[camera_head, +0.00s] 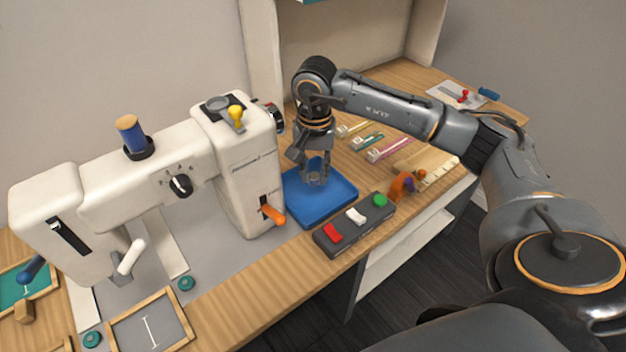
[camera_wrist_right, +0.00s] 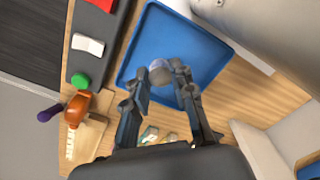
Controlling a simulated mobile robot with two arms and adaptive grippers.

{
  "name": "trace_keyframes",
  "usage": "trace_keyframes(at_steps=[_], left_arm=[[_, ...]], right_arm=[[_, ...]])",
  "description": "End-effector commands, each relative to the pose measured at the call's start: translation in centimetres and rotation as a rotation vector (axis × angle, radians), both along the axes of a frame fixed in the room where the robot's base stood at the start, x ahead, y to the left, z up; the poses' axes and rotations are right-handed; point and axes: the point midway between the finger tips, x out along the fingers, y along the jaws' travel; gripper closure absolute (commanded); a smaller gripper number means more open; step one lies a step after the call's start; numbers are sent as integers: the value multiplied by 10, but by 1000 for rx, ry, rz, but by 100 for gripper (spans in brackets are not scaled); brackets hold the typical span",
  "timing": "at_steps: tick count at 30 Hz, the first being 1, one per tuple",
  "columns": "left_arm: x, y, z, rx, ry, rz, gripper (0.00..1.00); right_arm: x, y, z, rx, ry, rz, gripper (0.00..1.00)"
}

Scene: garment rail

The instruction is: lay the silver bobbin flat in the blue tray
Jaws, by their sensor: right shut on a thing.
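The blue tray (camera_head: 330,206) lies on the wooden table, just right of the sewing machine. My right gripper (camera_head: 316,174) points down over the tray, shut on the silver bobbin (camera_head: 314,180). In the right wrist view the bobbin (camera_wrist_right: 160,72) sits between the fingertips of the right gripper (camera_wrist_right: 160,85), over the blue tray (camera_wrist_right: 205,60). I cannot tell whether the bobbin touches the tray floor. My left gripper is not in view.
The white sewing machine (camera_head: 255,170) stands close left of the tray. A dark button box (camera_head: 350,226) with red, white and green buttons lies in front. An orange and purple item (camera_head: 402,186) and several small packets (camera_head: 388,148) lie to the right.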

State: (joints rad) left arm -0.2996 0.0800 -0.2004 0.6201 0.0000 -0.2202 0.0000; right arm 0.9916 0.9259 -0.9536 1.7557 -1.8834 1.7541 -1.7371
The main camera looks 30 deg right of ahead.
Motion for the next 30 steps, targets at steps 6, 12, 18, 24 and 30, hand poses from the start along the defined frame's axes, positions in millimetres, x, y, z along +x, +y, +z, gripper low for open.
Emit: trace_keyframes(at_steps=[6, 12, 18, 24, 30], left_arm=[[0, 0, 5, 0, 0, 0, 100], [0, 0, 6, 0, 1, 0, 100], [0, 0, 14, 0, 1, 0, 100], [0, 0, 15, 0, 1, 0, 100], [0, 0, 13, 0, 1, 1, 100]], right_arm=[[25, -14, -39, 0, 6, 1, 88], [33, -18, -50, 0, 4, 2, 88], [35, -20, -72, 0, 8, 3, 88], [37, -21, -85, 0, 3, 4, 88], [37, -21, -88, 0, 3, 4, 88]])
